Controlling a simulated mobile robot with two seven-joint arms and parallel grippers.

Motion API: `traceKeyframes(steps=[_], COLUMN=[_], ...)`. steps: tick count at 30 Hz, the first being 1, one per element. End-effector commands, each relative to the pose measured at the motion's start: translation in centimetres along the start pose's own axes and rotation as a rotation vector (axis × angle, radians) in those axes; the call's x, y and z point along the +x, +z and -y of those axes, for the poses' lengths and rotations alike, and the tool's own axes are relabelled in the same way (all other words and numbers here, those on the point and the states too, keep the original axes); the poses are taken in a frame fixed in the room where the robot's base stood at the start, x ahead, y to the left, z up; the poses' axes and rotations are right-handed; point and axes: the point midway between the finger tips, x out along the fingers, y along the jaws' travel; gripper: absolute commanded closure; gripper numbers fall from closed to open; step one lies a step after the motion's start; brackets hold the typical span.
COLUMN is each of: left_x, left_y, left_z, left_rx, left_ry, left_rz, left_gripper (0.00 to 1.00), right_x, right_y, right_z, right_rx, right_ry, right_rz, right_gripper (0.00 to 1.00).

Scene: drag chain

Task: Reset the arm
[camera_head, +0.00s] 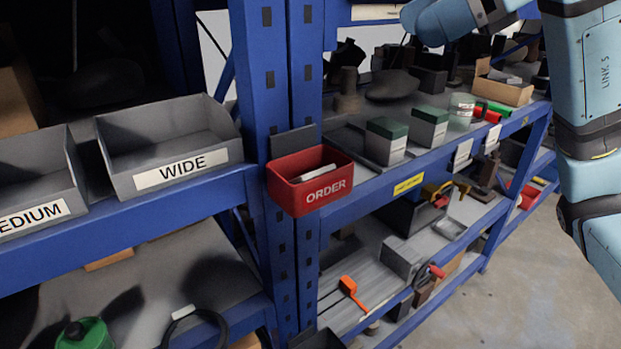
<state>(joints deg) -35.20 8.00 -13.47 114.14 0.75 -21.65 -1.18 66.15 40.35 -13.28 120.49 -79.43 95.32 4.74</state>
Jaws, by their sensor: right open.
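My right arm (598,85) comes in from the right edge with light blue links. It bends at the top right, and another light blue section (440,20) reaches left along the top edge, in front of the upper part of the shelf. No jaws can be made out on it, and I see nothing held. My left arm and left gripper do not show.
A red ORDER bin (310,181) hangs on the blue rack post (270,100). A grey WIDE bin (170,145) stands on the left shelf. Green-topped boxes (388,140) stand on the right shelf. Open floor (525,280) lies at lower right.

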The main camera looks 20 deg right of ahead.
Motion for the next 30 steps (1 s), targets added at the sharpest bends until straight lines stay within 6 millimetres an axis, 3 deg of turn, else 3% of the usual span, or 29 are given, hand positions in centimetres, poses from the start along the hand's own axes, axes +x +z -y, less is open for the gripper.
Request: traceKeyframes(steps=[11,16,21,24,26,30], left_x=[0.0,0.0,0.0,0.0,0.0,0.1], left_y=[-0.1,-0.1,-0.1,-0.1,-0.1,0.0], left_z=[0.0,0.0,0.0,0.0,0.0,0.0], left_rx=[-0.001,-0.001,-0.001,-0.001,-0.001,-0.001], left_ry=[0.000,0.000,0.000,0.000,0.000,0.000], left_rz=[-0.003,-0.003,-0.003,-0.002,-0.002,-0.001], left_gripper=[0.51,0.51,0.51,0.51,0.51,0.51], right_x=[-1.0,1.5,5.5,6.5,6.7,7.0], right_y=[0.0,0.1,0.5,0.7,0.4,-1.8], right_z=[-0.1,-0.9,-3.4,-3.9,-3.6,-1.0], right_rx=[0.000,0.031,0.193,0.365,0.490,0.847], right_ry=[0.002,0.118,0.418,0.585,0.666,0.790], right_rz=[0.001,0.104,0.429,0.667,0.809,1.135], right_gripper=[0.12,0.12,0.12,0.12,0.12,0.12])
